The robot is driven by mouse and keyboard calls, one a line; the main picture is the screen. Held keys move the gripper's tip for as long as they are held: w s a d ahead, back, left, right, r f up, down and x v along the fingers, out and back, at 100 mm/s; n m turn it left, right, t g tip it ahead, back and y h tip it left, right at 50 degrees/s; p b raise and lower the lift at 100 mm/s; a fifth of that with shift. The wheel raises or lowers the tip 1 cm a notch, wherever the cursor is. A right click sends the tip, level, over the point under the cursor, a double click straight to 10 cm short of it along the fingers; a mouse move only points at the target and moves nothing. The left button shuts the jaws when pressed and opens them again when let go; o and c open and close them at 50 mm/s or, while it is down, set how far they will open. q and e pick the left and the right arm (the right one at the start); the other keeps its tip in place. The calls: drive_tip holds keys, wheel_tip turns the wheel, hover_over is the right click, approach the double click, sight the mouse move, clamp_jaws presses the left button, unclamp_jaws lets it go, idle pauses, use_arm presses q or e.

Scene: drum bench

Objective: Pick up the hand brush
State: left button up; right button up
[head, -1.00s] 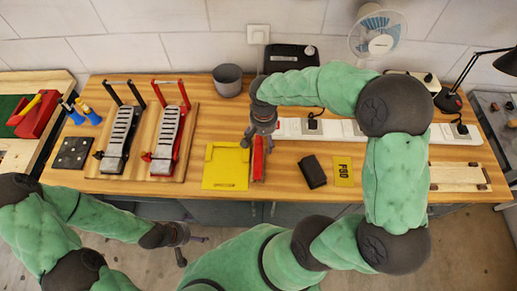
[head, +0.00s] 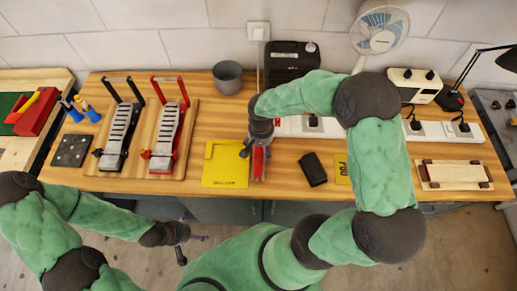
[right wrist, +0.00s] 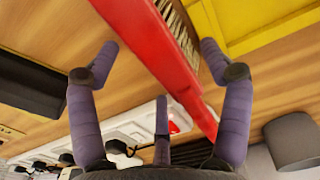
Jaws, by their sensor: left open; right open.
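The hand brush, red with pale bristles, lies on the wooden bench (head: 220,113) next to the yellow dustpan-like plate (head: 226,165); its red body (head: 258,163) shows below my right gripper in the head view. In the right wrist view the red brush (right wrist: 150,40) runs diagonally between the spread fingers of my right gripper (right wrist: 160,60). That gripper is open, with fingers on both sides of the brush and no clear grip on it. My left gripper (head: 187,243) is open and empty, low in front of the bench.
A dark block (head: 313,170) and a yellow card (head: 342,168) lie right of the brush. A white socket strip (head: 290,127) and a grey cup (head: 228,77) stand behind. Two pedals (head: 119,135) are at left. A fan (head: 380,30) and lamp (head: 480,60) stand at back right.

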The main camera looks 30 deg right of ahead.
drive_tip(key=shift+f+b, duration=0.25)
drive_tip(key=shift+b, duration=0.1)
idle(0.4)
drive_tip(key=c, duration=1.5)
